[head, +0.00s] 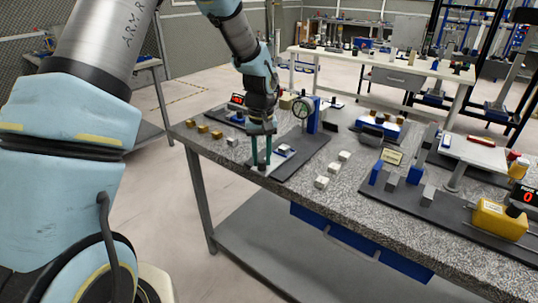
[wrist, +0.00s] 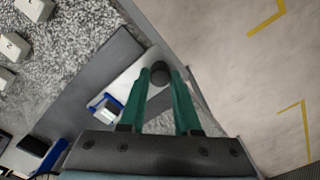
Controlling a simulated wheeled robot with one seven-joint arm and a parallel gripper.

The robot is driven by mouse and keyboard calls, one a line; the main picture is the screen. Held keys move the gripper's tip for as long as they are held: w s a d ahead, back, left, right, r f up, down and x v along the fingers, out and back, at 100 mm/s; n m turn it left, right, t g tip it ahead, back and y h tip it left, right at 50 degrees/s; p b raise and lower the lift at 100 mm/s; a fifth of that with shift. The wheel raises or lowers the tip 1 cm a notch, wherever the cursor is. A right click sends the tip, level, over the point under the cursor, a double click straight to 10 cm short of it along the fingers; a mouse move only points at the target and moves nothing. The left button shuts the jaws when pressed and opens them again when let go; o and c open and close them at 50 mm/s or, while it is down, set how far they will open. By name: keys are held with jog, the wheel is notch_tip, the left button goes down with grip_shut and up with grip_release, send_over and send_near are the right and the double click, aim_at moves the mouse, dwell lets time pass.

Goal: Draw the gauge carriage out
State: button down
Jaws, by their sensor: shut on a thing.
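The gauge carriage (head: 281,155) is a pale plate with a blue-edged piece on it, lying on a dark base plate near the bench's front left edge. In the wrist view the carriage (wrist: 128,83) has a dark round knob (wrist: 160,73) at its end. My gripper (head: 261,166) points down at that end, and its green fingers (wrist: 161,78) are shut on the knob, one on each side. The round dial gauge (head: 303,108) stands on a blue post behind the carriage. The fingers hide part of the carriage's end.
Small pale blocks (head: 332,170) lie to the right of the base plate (head: 307,154), and brass blocks (head: 203,129) lie to the left. The bench edge is close to my fingers, with open floor (wrist: 235,60) beyond. A blue-and-dark fixture (head: 380,128) stands further right.

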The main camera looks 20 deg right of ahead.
jog(key=shift+s+a, duration=0.35)
jog(key=shift+a, duration=0.4)
jog(key=c, duration=0.6)
grip_release()
jog(key=shift+r, duration=0.1)
notch_tip(320, 180, up, 11)
jog(key=b, duration=0.2)
jog(key=shift+b, duration=0.3)
jog(key=shift+a+f, duration=0.1)
jog(key=shift+f, duration=0.1)
